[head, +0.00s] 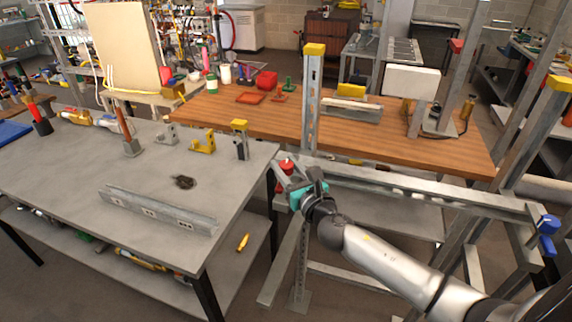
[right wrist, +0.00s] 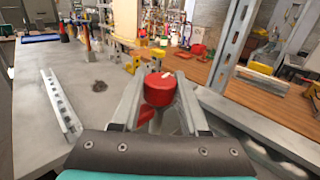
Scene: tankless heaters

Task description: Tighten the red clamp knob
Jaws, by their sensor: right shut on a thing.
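The red clamp knob (head: 286,165) is at the upright metal frame, just right of the grey table's corner in the head view. In the right wrist view the round red knob (right wrist: 160,89) sits between the two finger ends, with a small white mark on top and more red below it. My right gripper (head: 289,174) reaches it from the lower right and is shut on it. In the right wrist view one finger of my right gripper (right wrist: 159,98) is on each side of the knob. My left gripper is not in view.
A grey table (head: 80,180) at left holds a metal channel (head: 158,209) and several clamps and tools. A steel post (head: 312,100) stands close behind the knob. A wooden bench (head: 430,148) lies behind. A blue clamp (head: 547,236) is on the frame at far right.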

